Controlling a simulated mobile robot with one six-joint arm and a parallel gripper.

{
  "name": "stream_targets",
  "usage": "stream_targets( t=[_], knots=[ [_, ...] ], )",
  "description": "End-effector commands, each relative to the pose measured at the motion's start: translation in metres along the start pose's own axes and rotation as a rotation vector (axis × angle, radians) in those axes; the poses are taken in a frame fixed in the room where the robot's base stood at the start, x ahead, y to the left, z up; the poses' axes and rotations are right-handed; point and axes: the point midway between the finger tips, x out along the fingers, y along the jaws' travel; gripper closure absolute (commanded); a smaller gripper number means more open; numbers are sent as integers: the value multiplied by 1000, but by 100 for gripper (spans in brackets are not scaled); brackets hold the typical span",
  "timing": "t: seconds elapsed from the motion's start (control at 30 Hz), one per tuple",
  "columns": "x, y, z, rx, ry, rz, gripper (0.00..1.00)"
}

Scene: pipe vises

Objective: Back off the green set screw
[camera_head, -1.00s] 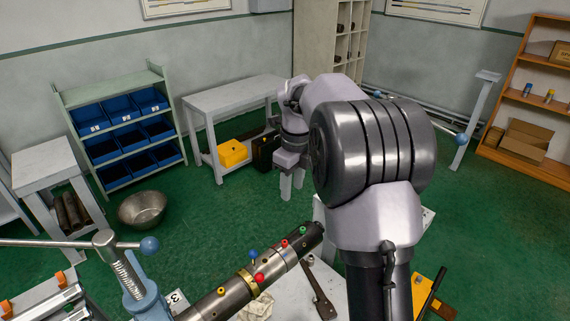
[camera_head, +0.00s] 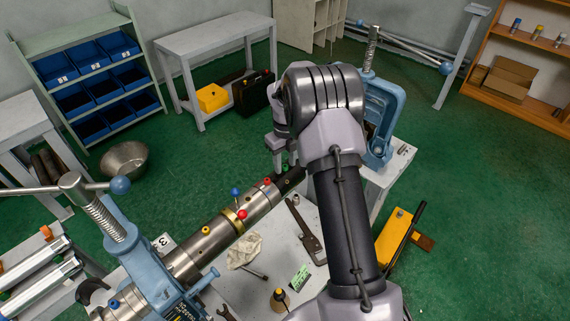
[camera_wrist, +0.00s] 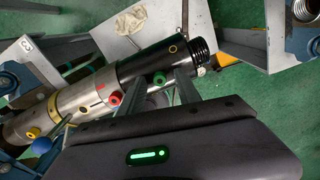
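The green set screw (camera_head: 286,168) sits near the dark far end of the clamped pipe assembly (camera_head: 262,203). In the wrist view the green set screw (camera_wrist: 159,78) stands on the black section of pipe, which has a threaded end. My gripper (camera_head: 281,159) is at this end of the pipe, partly hidden by my arm in the head view. In the wrist view my gripper (camera_wrist: 161,86) has its fingers apart, one on each side of the green screw. I cannot tell whether either finger touches it.
Red (camera_wrist: 115,98), yellow (camera_wrist: 33,132) and blue (camera_wrist: 42,145) knobs stand along the pipe near my gripper. A blue vise (camera_head: 130,255) holds the pipe. Another blue vise (camera_head: 384,112) stands behind my arm. A wrench (camera_head: 305,232) and cloth (camera_head: 244,252) lie on the bench.

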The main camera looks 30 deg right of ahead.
Motion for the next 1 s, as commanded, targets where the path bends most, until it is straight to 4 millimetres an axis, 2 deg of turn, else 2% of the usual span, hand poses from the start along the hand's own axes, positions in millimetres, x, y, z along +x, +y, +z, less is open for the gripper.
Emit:
stream_targets(
  t=[0.23,0.43,0.77,1.0],
  knots=[
    [1,0,0,0,-1,0,60],
    [0,0,0,0,0,0,100],
    [0,0,0,-17,-1,0,100],
    [0,0,0,-131,0,0,100]
  ],
)
